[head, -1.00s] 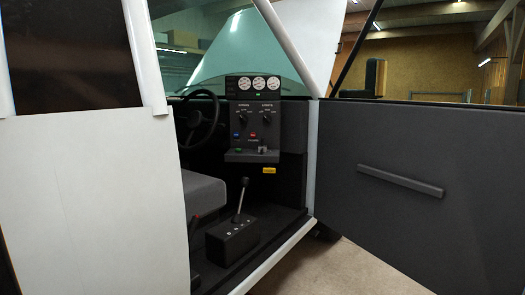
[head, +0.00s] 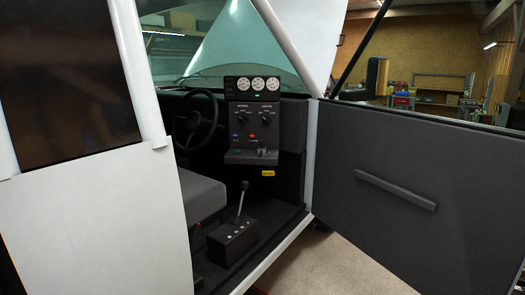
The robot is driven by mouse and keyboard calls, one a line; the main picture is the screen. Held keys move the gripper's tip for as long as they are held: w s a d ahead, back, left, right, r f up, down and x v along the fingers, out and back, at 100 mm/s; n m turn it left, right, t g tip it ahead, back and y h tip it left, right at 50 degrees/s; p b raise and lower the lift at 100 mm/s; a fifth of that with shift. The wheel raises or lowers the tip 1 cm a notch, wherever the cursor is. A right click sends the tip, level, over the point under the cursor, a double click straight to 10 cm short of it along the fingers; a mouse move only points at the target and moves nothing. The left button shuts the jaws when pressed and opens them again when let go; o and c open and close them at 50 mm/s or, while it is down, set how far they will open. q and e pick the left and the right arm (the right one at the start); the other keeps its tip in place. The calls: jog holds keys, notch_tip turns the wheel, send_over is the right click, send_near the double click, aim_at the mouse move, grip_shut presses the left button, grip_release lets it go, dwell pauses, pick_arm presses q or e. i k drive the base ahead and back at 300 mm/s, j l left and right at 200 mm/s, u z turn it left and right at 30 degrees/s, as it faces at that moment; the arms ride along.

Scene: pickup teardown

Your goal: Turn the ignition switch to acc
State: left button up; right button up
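A dark control panel (head: 234,137) stands inside the truck cab, seen through the open door. It carries two small black rotary knobs, a left knob (head: 241,119) and a right knob (head: 266,119), each under a small label. The labels are too small to read, so I cannot tell which knob is the ignition switch or where it points. Blue, red and green buttons sit below them. Neither of my grippers is in view.
The open door (head: 365,135) fills the right side. A white body panel (head: 90,230) covers the left. A steering wheel (head: 205,122), a grey seat (head: 202,193) and a lever box (head: 232,240) are inside the cab. Floor shows below the door.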

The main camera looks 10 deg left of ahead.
aim_at(261, 152)
jog(key=i+l, duration=0.1)
jog(key=i, duration=0.55)
jog(key=i+l+z, duration=0.1)
jog(key=i, duration=0.6)
